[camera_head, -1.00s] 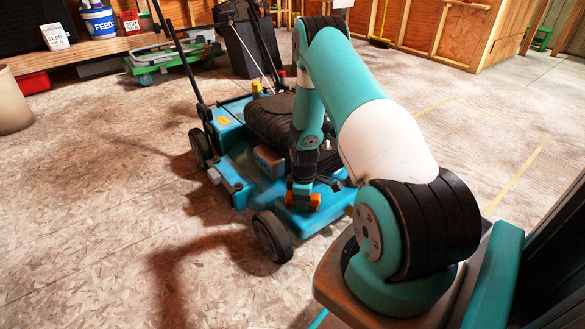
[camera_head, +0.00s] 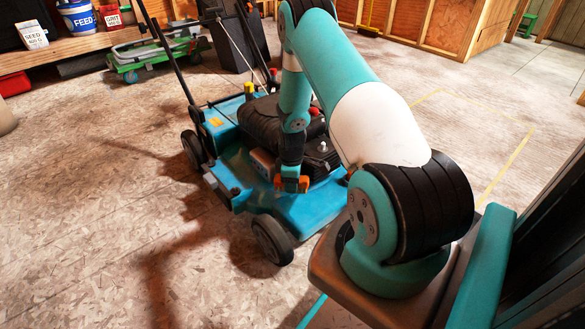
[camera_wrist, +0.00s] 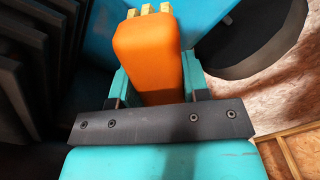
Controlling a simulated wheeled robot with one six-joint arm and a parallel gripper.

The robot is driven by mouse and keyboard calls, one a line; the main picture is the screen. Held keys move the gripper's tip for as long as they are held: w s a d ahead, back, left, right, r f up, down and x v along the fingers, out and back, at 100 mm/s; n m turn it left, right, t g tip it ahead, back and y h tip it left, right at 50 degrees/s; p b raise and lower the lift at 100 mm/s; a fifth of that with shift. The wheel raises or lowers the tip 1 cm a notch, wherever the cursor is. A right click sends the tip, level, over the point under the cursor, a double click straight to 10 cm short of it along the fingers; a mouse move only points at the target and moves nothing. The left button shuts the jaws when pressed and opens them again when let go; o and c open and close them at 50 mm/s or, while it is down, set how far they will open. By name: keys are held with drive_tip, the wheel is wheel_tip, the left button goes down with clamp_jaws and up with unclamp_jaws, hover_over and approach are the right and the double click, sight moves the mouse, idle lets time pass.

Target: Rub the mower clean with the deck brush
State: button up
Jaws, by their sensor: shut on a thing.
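The blue mower (camera_head: 318,205) stands on the floor in the middle of the head view, with a black engine and black wheels. A darker, brownish patch shows on its deck left of the engine. My gripper (camera_head: 291,183) is over the front part of the deck, beside the engine. It is shut on the orange deck brush (camera_wrist: 148,60), whose pale bristles point away from me in the wrist view. The brush's orange ends (camera_head: 304,184) show in the head view.
A green cart (camera_head: 150,60) stands at the back left, below a shelf with a FEED bucket (camera_head: 80,15) and a seed bag (camera_head: 32,34). A dark bin (camera_head: 232,40) stands behind the mower. The floor left of the mower is clear.

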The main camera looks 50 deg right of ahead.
drive_tip(key=shift+r+p, duration=1.25)
drive_tip(key=shift+r, duration=0.45)
drive_tip(key=shift+a, duration=0.1)
